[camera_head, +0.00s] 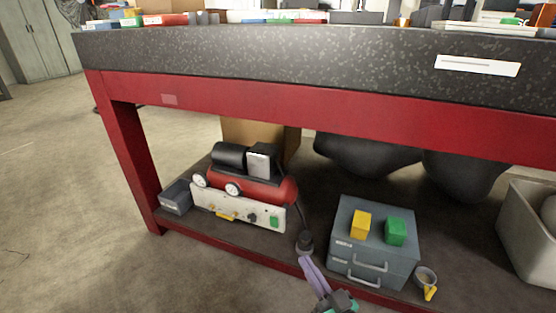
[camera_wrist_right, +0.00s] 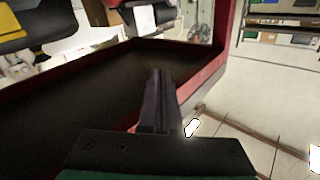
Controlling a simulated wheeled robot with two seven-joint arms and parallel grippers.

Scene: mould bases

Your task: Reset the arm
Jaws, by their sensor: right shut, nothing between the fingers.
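My right gripper (camera_head: 306,263) comes in from the bottom edge of the head view, low in front of the workbench's lower shelf. Its two long fingers are together and nothing is held between them. In the right wrist view the closed fingers (camera_wrist_right: 160,75) point up the middle, over the dark shelf surface and beside its red frame. Only the fingers and a part of my right wrist show in the head view. My left gripper is not in view.
The workbench (camera_head: 300,55) has a speckled dark top and red frame. Open floor (camera_head: 60,200) lies left.

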